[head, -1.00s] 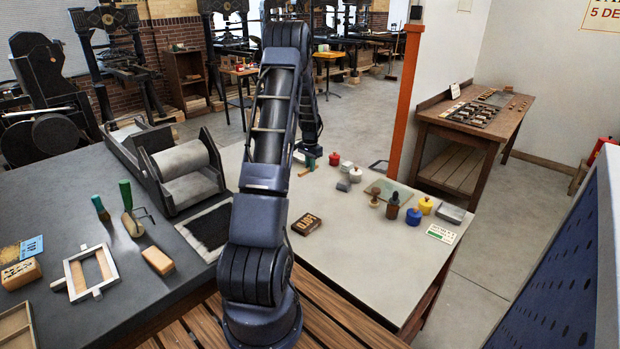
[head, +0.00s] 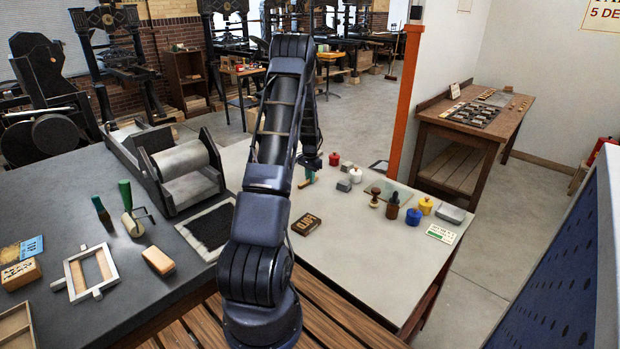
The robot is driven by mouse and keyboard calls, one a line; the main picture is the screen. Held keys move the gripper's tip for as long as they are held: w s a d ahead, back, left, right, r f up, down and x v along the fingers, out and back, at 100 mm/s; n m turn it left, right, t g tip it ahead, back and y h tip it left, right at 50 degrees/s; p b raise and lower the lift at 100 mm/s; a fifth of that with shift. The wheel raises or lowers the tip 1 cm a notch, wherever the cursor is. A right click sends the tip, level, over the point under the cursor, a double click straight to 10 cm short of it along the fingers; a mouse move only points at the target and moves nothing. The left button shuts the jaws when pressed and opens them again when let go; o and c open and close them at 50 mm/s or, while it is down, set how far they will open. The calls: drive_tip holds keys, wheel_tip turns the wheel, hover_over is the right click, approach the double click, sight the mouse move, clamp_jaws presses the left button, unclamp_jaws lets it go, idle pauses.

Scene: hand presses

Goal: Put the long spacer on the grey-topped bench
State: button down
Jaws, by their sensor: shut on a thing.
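The grey-topped bench (head: 375,265) has a pale grey top and fills the middle right of the head view. My arm reaches out over its far left part. My gripper (head: 311,166) is dark, small and partly hidden behind the arm, low over the far part of that top. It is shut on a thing. A small green and orange-brown piece (head: 308,177) shows just below it, and I take this for the long spacer. Its full length is hidden or too small to see. I cannot tell whether it touches the bench top.
Red, yellow and blue pots, stamps and grey blocks (head: 344,185) stand right of my gripper. A dark brown box (head: 306,224) lies nearer. The front right of the pale top is clear. A dark-topped bench (head: 90,185) with a roller press adjoins left.

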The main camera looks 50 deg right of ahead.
drive_tip(key=c, duration=1.4)
unclamp_jaws()
wheel_tip(320, 180, up, 12)
drive_tip(key=shift+r, duration=0.2)
